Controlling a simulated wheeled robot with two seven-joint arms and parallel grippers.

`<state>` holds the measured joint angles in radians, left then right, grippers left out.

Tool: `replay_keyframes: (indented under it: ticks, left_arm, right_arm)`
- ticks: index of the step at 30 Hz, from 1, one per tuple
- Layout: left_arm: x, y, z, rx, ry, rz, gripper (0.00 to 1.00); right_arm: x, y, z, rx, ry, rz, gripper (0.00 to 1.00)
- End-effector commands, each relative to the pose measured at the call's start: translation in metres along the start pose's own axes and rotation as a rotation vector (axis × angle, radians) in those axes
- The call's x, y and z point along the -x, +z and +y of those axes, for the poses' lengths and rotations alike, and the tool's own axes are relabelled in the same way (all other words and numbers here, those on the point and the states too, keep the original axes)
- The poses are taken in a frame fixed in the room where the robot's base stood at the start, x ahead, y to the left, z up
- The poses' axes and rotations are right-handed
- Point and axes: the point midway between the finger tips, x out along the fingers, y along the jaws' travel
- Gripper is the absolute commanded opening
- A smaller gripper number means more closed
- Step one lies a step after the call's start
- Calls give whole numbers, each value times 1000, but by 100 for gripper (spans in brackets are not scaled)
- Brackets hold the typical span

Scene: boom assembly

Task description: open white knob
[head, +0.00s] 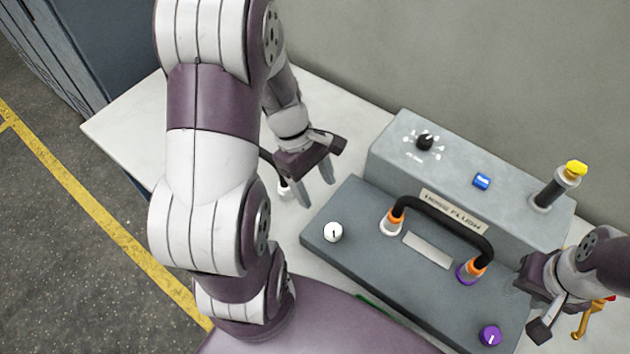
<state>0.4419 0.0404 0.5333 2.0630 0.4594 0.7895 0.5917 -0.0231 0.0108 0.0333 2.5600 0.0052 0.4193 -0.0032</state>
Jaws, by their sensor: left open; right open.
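The white knob (333,232) is on the top left of the grey panel box (330,212), with a short dark mark on its face. My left gripper (316,200) is open and empty. My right gripper (530,300) is at the right end of the box, near the purple knob (490,335). Its fingers are partly hidden by its own body.
A black hose (450,215) arches between two orange-collared fittings on the box. Behind are a black dial (425,142), a blue switch (481,181) and a yellow-topped post (576,168). A yellow-orange lever (588,318) is at right. White table (130,125) is bare at left.

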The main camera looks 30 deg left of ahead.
Motion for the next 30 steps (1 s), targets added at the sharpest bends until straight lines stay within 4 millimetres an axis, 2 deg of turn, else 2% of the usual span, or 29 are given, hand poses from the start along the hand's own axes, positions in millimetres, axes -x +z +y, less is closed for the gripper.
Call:
replay_keyframes:
  ticks: [4,5,8,9,11,12,14,17,27,30]
  left_arm:
    - [3,1,0,0,-1,-1,65]
    - [10,4,-1,3,-5,-4,65]
    - [26,19,-9,47,-52,-52,65]
    - [25,21,-10,60,-56,-62,65]
    - [18,18,-10,66,-45,-56,65]
    - [6,10,-7,55,-26,-37,65]
    - [-4,0,-1,26,3,-4,65]
    - [-20,0,-1,16,2,-3,65]
    - [-99,-1,-1,16,1,-2,65]
    - [-114,-1,-1,15,2,-1,65]
  right_arm:
    - [4,0,0,0,0,0,43]
    - [12,-1,0,0,0,-1,43]
    - [57,-7,0,0,0,0,43]
    - [70,-9,0,0,0,1,43]
    - [81,-10,0,0,0,1,43]
    - [77,-10,0,0,0,2,43]
    - [68,-8,0,0,0,1,43]
    - [66,-8,0,0,0,-1,43]
    - [55,-6,0,0,0,0,43]
    - [54,-6,0,0,0,0,43]
